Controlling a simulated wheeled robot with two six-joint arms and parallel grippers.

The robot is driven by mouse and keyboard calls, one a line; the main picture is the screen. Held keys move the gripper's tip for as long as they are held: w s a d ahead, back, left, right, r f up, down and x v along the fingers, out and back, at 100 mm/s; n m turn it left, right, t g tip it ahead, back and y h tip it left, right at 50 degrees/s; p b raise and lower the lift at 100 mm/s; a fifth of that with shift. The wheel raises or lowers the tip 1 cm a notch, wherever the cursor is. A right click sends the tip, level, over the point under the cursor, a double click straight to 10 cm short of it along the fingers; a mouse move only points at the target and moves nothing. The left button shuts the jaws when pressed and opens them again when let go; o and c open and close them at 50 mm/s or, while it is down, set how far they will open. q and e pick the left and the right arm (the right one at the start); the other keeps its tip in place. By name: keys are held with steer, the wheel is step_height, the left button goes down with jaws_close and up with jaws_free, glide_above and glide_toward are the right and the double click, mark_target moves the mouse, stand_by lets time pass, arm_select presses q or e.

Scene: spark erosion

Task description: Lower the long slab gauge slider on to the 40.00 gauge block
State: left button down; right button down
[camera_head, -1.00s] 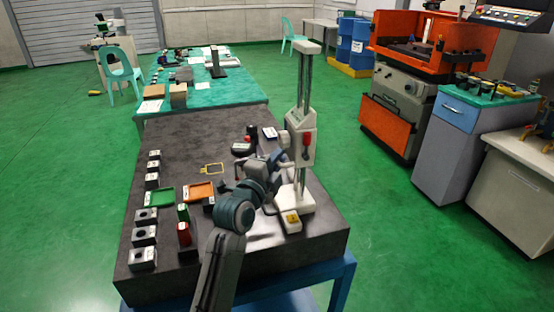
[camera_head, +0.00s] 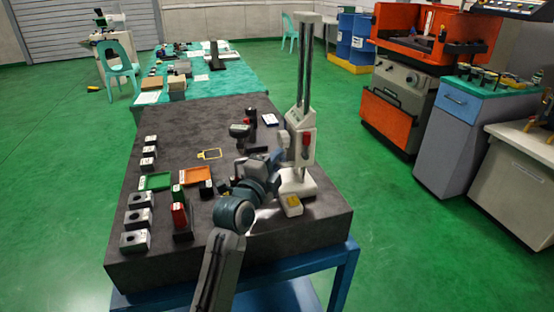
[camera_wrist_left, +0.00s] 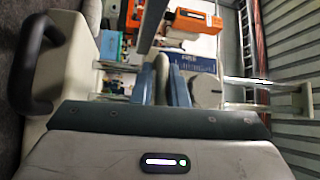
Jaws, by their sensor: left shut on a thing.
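The tall gauge stands at the right of the dark slab, with a light column (camera_head: 308,72) and a pale base (camera_head: 297,183). Its pale slider (camera_head: 299,121), with a red part on its side, sits low on the column. My left gripper (camera_head: 277,160) is beside the slider, its tips partly hidden in the head view. I cannot pick out the 40.00 gauge block; the area under the slider is partly covered by my arm. My right gripper is out of view.
The slab (camera_head: 225,125) holds hollow grey blocks on the left, a green tray (camera_head: 155,181), an orange tray (camera_head: 196,175) and a red upright piece (camera_head: 179,214). A dark round-headed item (camera_head: 239,131) stands behind my gripper. The slab's far left is clear.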

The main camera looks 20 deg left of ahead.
arm_select(q)
steer(key=c, duration=1.5)
jaws_free()
steer(key=shift+f, duration=0.25)
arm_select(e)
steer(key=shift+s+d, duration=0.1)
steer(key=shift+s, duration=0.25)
arm_select(q)
steer(key=shift+r, duration=0.1)
